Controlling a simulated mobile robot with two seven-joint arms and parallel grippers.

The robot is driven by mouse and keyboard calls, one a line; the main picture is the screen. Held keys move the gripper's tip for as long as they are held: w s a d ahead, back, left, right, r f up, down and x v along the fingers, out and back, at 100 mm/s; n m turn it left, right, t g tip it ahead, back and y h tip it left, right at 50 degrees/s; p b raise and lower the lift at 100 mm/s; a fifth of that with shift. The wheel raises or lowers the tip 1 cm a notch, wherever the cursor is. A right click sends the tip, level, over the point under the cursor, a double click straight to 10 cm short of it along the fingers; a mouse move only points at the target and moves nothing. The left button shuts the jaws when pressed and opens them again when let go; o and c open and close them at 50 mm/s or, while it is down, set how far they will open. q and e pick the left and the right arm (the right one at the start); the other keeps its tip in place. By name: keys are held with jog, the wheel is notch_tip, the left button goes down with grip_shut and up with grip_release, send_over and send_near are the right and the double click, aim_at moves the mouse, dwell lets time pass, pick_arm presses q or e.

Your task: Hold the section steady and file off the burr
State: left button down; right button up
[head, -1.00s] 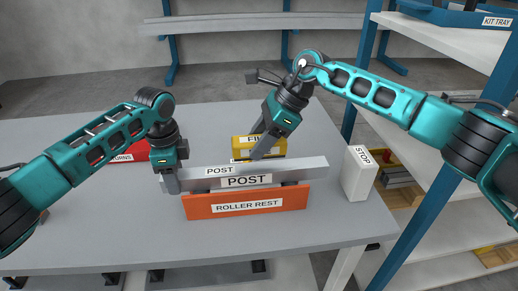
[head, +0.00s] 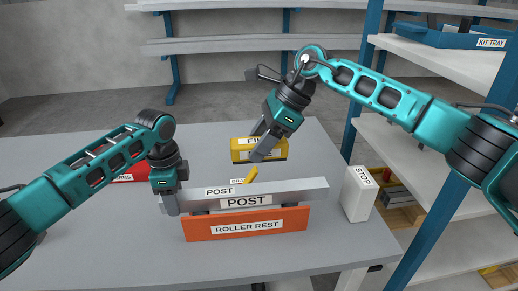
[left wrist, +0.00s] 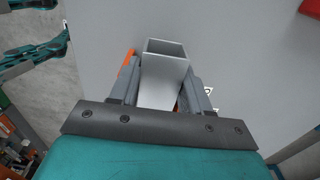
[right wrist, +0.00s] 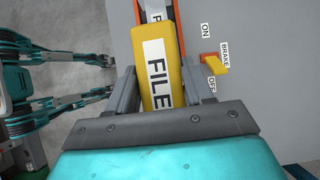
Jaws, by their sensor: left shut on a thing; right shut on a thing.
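The grey square post (head: 300,190) lies across the orange roller rest (head: 295,220). My left gripper (head: 169,202) is shut on the post's left end; its hollow end shows between the fingers in the left wrist view (left wrist: 165,65). The yellow file (head: 278,147) is in my right gripper (head: 257,156), raised behind and above the post, apart from it. The right wrist view shows the file (right wrist: 152,32) between the fingers, label upward. I cannot make out the burr.
A yellow brake lever (head: 251,174), labelled on and off in the right wrist view (right wrist: 215,65), stands behind the post. A white stop block (head: 358,195) is at the post's right. A red tray (head: 130,173) lies behind my left arm. A blue kit tray (head: 450,38) sits on the shelf.

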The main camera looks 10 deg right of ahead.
pick_arm(q)
jog(key=shift+s+a+f, duration=0.1)
jog(key=shift+s+f, duration=0.05)
jog(key=shift+f, duration=0.2)
jog(key=shift+c, duration=2.2)
grip_release()
jog(key=shift+r, duration=0.2)
jog(key=shift+f, duration=0.1)
notch_tip(320, 180, up, 12)
